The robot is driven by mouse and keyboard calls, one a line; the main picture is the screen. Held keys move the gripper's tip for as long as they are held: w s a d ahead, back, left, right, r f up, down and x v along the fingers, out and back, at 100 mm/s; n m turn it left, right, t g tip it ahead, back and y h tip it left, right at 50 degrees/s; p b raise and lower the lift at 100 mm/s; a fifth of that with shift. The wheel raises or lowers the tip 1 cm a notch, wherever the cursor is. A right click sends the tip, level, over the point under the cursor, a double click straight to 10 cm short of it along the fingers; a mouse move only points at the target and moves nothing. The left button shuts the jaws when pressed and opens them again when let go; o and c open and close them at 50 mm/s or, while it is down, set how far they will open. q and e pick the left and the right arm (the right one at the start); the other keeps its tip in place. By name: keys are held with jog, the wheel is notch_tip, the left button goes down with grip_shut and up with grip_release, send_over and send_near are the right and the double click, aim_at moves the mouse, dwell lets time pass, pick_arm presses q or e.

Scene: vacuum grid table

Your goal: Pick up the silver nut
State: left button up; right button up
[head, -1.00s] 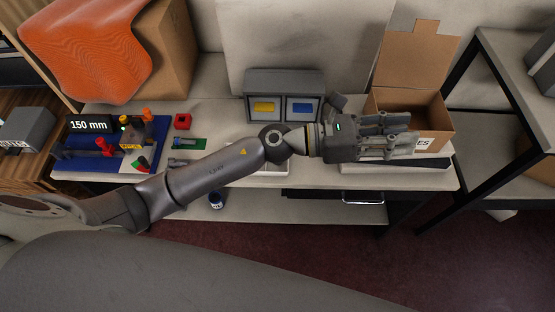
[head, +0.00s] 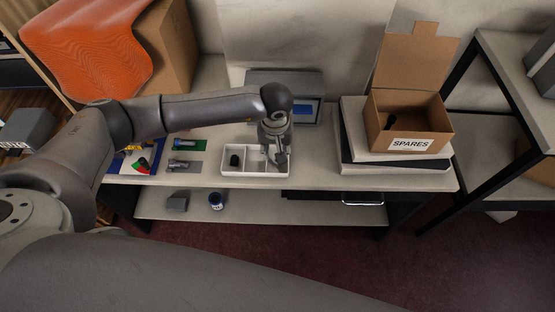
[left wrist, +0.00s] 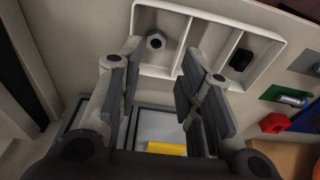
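The silver nut (left wrist: 155,41) is a grey hexagon with a dark hole. It lies in an end compartment of the white divided tray (left wrist: 179,9) in the left wrist view. In the head view the tray (head: 238,174) stands at the bench's front, and my left gripper (head: 277,160) is over its right end, hiding the nut. In the left wrist view my left gripper (left wrist: 160,68) has its fingers wide apart with nothing between them. The nut appears beyond the fingertips, apart from them. My right gripper is not in view.
A black part (head: 235,160) lies in the tray's left compartment; the middle one looks empty. Behind the tray is a grey bin unit with a blue panel (head: 303,108). An open SPARES box (head: 440,129) stands on stacked cases (head: 353,157) at right.

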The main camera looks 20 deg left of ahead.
pick_arm(q)
jog(key=shift+w+f, duration=0.15)
jog(key=shift+f, duration=0.8)
jog(key=shift+f+p, duration=0.4)
jog(key=shift+f, duration=0.1)
jog(key=f, duration=0.2)
jog(key=f+p, duration=0.1)
jog(key=shift+w+f, duration=0.4)
jog(key=shift+s+f, duration=0.1)
jog(key=shift+f, duration=0.2)
jog(key=shift+c, duration=0.2)
jog(key=c, duration=0.7)
